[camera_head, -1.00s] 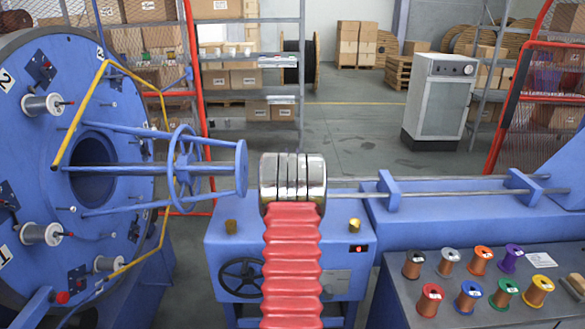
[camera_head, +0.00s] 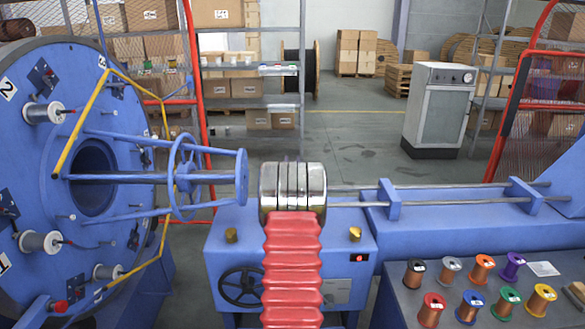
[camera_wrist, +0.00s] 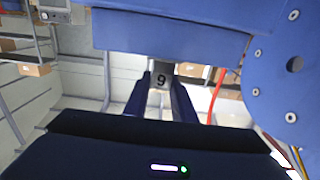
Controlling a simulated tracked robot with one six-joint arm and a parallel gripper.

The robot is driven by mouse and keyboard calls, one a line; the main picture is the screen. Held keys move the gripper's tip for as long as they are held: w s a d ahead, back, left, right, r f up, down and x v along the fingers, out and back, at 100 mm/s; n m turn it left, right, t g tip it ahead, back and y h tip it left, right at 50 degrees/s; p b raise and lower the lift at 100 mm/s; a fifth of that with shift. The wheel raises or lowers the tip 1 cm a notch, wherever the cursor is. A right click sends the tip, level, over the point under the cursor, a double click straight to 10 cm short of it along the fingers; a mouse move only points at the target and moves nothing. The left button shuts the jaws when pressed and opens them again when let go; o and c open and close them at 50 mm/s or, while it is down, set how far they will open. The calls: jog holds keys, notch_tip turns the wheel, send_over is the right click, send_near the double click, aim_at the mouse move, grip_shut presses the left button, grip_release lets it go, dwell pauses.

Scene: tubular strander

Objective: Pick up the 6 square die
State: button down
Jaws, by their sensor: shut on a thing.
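The die (camera_wrist: 161,76) is a small grey square block in the middle of the wrist view. Its dark mark reads as a 9 there; that view looks upside down, so it fits a 6. My gripper (camera_wrist: 161,92) has its two dark blue fingers on either side of the block, shut on it. The block appears clear of any surface, but the wrist view does not show this surely. In the head view, my gripper and the die are hidden behind my own red ribbed arm and silver joint.
A blue machine bench (camera_head: 222,262) stands ahead, with brass knobs and a handwheel. A large blue disc (camera_head: 35,160) with wire spools is at left. A table with several coloured spools (camera_head: 465,297) is at right. A grey cabinet (camera_head: 437,108) stands behind.

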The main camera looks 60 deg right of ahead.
notch_tip(320, 180, up, 10)
jog(key=shift+r, duration=0.1)
dwell(0.4)
dwell(0.5)
